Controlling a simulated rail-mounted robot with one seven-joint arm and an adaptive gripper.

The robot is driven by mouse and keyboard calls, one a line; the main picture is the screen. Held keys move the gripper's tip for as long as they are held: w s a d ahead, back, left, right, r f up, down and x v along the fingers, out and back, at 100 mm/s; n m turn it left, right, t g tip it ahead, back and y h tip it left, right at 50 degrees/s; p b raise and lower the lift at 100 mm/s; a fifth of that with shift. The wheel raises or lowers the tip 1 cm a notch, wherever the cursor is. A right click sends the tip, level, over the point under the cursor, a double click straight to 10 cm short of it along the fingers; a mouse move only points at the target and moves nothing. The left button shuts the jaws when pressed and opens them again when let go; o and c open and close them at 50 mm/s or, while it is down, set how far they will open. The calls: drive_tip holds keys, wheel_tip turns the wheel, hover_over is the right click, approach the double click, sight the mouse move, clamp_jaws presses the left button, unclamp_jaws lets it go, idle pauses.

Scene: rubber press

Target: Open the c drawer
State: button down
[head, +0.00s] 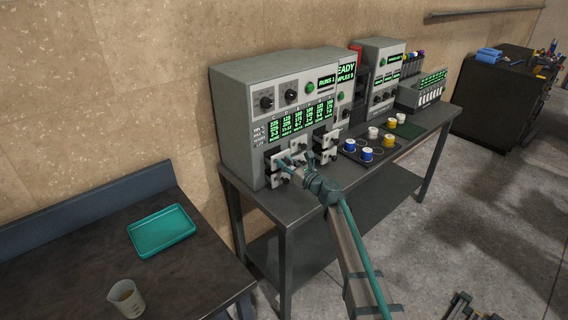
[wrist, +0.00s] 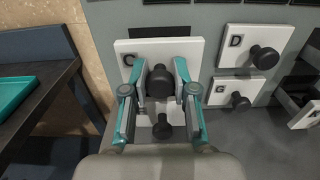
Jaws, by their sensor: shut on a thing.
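The C drawer (wrist: 127,48) has a white front with a black letter C and a black round knob (wrist: 160,82). It is in the middle of the wrist view. My gripper (wrist: 163,76) has its two fingers on either side of this knob and is shut on it. The C front looks larger and nearer than the D front, with a dark strip above it, so it seems to stand out from the machine face; how far I cannot tell. In the head view my gripper (head: 295,163) is at the lower left drawers of the grey machine (head: 237,115), partly hiding them.
Drawers D (wrist: 238,42) and G (wrist: 225,92) sit to the right of C. Another knob (wrist: 162,127) lies just below my fingers. A pulled-out drawer shows at the right edge of the wrist view. Jars (head: 366,154) stand on the bench to the right.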

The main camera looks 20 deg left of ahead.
drive_tip(key=c, duration=0.9)
unclamp_jaws()
drive_tip(key=v, duration=1.2)
